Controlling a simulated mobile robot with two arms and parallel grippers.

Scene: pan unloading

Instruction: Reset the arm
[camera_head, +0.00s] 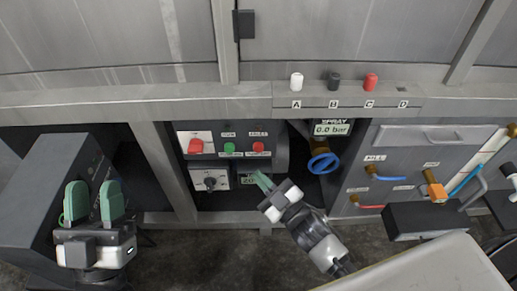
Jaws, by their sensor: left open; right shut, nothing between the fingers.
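My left gripper (94,203) is at the lower left, with its two green fingers upright and apart. It is open and empty, in front of a dark box-shaped part. My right gripper (264,183) is near the middle, its green fingers together and pointing up and left. It is shut with nothing in it.
The panel has a red button (196,146), a green button (230,147) and a rotary knob (210,183). A blue valve wheel (323,163) sits right of my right gripper. Capped knobs (297,81) line the ledge above. Coloured handles and an orange block (437,192) are at the right.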

